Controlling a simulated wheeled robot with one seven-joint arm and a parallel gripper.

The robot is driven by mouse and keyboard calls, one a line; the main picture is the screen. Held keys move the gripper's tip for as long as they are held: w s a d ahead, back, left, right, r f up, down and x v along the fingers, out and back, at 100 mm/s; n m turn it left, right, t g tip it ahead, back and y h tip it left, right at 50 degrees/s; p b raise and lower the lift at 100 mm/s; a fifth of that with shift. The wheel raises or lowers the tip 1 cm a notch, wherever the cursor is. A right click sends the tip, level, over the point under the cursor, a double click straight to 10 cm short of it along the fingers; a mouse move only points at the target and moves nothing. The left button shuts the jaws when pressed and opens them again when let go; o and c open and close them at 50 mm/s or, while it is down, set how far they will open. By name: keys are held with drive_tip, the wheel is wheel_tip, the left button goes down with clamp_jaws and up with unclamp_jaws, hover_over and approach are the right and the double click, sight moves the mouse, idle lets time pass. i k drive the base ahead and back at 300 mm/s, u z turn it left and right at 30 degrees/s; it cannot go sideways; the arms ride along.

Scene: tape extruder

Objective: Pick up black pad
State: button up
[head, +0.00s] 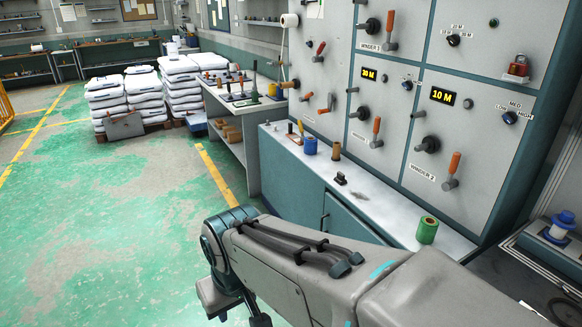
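No thing in the head view can be told for sure as the black pad. A small black object (340,178) sits on the light top of the low teal cabinet (385,207), near its front edge. A flat dark patch (359,194) lies just right of it; I cannot tell if it is a thing or a stain. Dark flat items (234,97) also lie on the workbench further back, too small to tell. My arm crosses the lower foreground, its links in front of the cabinet. My gripper is out of view.
A green roll (427,230), a blue roll (310,146) and a brown spool (336,151) stand on the cabinet top. The winder panel (400,98) with protruding handles rises behind it. White sacks (180,78) are stacked at the back. The green floor at left is clear.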

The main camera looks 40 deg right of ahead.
sight(340, 179)
drive_tip(key=z, duration=0.05)
drive_tip(key=i, duration=1.5)
drive_tip(key=z, duration=0.6)
drive_tip(key=i, duration=1.25)
drive_tip(key=z, duration=1.8)
drive_tip(key=i, duration=0.8)
drive_tip(key=z, duration=0.8)
